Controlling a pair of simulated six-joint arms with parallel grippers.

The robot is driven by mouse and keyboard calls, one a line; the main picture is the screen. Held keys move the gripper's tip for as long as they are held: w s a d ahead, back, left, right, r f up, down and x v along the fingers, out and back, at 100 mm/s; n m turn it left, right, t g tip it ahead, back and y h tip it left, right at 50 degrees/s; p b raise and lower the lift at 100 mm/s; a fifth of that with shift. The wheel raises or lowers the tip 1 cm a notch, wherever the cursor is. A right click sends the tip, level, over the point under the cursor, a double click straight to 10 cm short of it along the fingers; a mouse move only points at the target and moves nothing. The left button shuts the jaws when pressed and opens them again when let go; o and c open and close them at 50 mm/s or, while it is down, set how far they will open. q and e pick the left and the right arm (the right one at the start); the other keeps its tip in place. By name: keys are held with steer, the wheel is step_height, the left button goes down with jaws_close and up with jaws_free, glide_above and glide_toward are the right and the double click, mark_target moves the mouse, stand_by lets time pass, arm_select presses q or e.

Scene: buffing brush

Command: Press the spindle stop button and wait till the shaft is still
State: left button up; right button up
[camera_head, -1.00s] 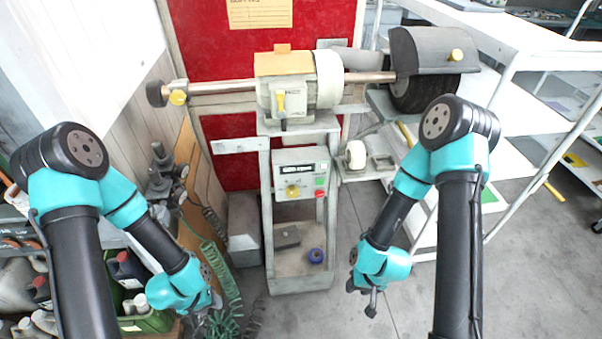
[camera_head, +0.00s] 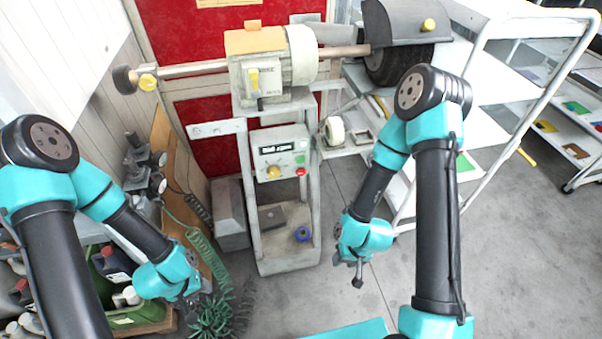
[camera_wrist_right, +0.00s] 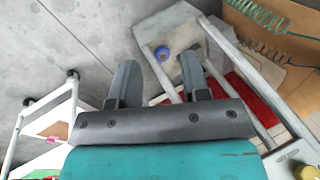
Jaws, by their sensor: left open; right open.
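The spindle machine (camera_head: 270,75) stands on a pale frame, its shaft (camera_head: 200,68) running out to both sides. I cannot tell from the stills whether the shaft turns. Below it, the control panel (camera_head: 281,143) carries a small display, a yellow knob (camera_head: 274,172), a green button (camera_head: 300,159) and a red button (camera_head: 301,172). My right gripper (camera_head: 357,277) hangs low, to the right of the panel and apart from it. In the right wrist view its two fingers (camera_wrist_right: 158,80) are spread with nothing between them. My left gripper (camera_head: 200,293) is low at the left, open, far from the panel.
A dark buffing wheel (camera_head: 386,65) sits under a grey hood at the shaft's right end. A white shelf cart (camera_head: 478,120) stands at the right. A blue roll (camera_head: 302,233) lies on the frame's lower shelf. Green coiled hose (camera_head: 212,315) and a crate with bottles (camera_head: 135,318) are near my left arm.

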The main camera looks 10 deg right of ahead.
steer(key=shift+c, duration=0.4)
jaws_close()
stand_by(1.2)
